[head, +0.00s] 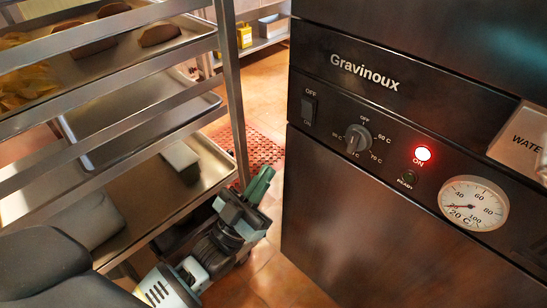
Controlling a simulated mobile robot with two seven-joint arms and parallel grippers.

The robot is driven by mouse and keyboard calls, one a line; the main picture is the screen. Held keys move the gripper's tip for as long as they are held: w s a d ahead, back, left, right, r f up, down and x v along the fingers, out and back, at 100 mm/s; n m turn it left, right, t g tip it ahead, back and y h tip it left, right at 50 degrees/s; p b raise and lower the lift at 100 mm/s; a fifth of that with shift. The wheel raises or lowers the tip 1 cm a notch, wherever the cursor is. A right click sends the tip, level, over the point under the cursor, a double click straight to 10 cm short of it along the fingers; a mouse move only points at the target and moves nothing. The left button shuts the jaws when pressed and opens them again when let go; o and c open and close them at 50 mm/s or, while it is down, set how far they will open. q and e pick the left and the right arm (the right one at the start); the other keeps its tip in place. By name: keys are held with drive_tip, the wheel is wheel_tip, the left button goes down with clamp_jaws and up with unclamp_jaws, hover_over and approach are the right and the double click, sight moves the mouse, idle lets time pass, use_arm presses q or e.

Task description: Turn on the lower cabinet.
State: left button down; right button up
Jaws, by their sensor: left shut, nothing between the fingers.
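A dark metal cabinet (360,225) with a "Gravinoux" control panel fills the right half of the head view. Its panel has a black OFF/ON rocker switch (308,109) at the left, whose position is hard to tell. The red ON lamp (422,153) is lit, and the READY lamp (409,177) looks dark. A round gauge (473,204) has its needle near 20 °C. My left gripper (260,183) is shut and empty, left of the cabinet and below the switch, apart from the panel. My right gripper is out of view.
A metal rack (240,110) with trays stands close on the left, holding brown food pieces (93,46) and a pale block (180,160). A red floor mat (257,147) lies in the gap between rack and cabinet. A WATER-labelled part (520,138) juts out at right.

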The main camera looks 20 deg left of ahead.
use_arm(q)
drive_tip(key=shift+v, duration=1)
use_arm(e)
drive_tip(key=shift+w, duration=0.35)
use_arm(q)
drive_tip(key=shift+w+f, duration=0.15)
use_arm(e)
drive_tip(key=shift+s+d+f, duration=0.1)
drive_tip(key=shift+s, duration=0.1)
